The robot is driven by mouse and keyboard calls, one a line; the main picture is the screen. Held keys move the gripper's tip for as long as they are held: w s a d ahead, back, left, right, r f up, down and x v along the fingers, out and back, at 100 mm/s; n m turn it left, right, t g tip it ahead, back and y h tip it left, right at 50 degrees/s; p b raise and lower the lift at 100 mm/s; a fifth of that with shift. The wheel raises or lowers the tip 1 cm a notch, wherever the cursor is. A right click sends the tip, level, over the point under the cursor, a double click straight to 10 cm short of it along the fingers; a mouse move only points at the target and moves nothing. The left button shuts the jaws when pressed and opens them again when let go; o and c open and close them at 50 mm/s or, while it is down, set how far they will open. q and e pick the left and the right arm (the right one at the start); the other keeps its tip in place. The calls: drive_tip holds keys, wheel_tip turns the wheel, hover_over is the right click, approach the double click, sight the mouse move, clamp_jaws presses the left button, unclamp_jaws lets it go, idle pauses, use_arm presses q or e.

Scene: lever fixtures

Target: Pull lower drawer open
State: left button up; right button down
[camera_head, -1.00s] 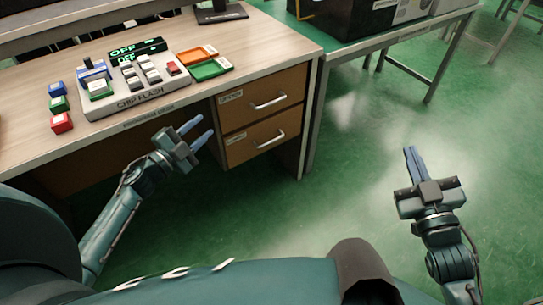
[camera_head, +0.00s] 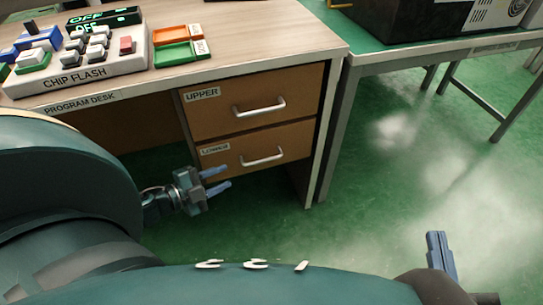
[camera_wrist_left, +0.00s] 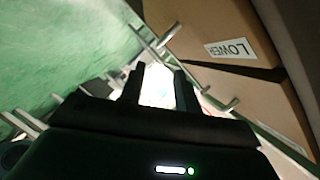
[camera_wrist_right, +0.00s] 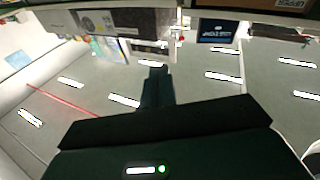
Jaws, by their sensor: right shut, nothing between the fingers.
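The lower drawer (camera_head: 285,142) is shut beneath the shut upper drawer (camera_head: 297,88) in the desk's right pedestal. Its silver bar handle (camera_head: 262,158) is bare, with nothing gripping it. My left gripper (camera_head: 224,178) is open and empty, left of and slightly below that handle, its fingers pointing right. In the left wrist view the open fingers (camera_wrist_left: 160,85) show beside the drawer fronts, and the LOWER label (camera_wrist_left: 230,50) appears upside down. My right gripper (camera_head: 437,245) is shut and empty, far right of the desk above the floor. Its closed fingers also show in the right wrist view (camera_wrist_right: 157,88).
The desk (camera_head: 250,35) carries a button panel (camera_head: 85,60) and orange and green trays (camera_head: 178,45). The desk's right leg (camera_head: 325,140) stands beside the drawers. A green table (camera_head: 400,55) is at the right. The green floor before the drawers is clear.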

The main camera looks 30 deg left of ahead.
sight(259, 163)
use_arm(q)
drive_tip(key=b+x, duration=0.3)
drive_tip(key=x, duration=0.9)
drive_tip(key=shift+w+d+f+b, duration=0.1)
drive_tip(key=shift+w+f+b, duration=0.05)
drive_tip(key=shift+w+b, duration=0.2)
use_arm(e)
drive_tip(key=shift+a+f+m+y, duration=0.2)
drive_tip(key=shift+a+m+y, duration=0.15)
drive_tip(key=shift+m+y, duration=0.05)
drive_tip(key=shift+r, duration=0.1)
use_arm(q)
drive_tip(key=shift+c, duration=0.7)
clamp_jaws()
use_arm(e)
drive_tip(key=shift+r, duration=0.1)
